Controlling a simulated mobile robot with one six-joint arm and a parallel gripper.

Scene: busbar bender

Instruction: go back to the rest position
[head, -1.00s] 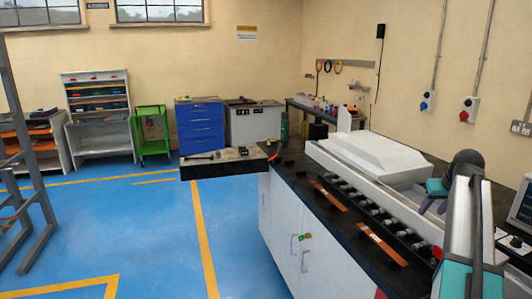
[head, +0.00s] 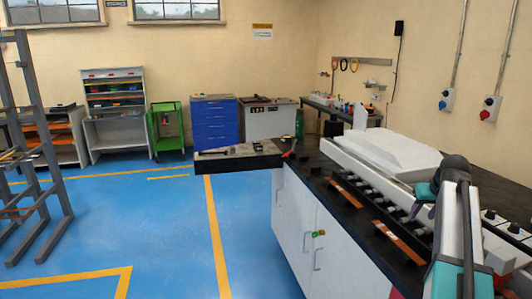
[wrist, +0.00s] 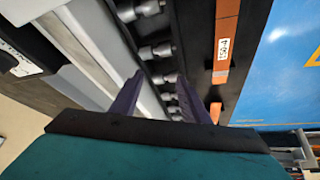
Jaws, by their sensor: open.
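My gripper (wrist: 160,98) shows in the wrist view with its two purple fingers spread apart and nothing between them. Copper bars (head: 399,241) lie on the black top in front of the rollers. One labelled copper bar (wrist: 224,50) lies right of the fingers in the wrist view, apart from them.
A black-topped white cabinet (head: 300,222) carries the bender. A grey rack frame (head: 48,140) stands at the left. A blue drawer unit (head: 214,122) and a green cart (head: 167,128) stand by the back wall. The blue floor between is clear.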

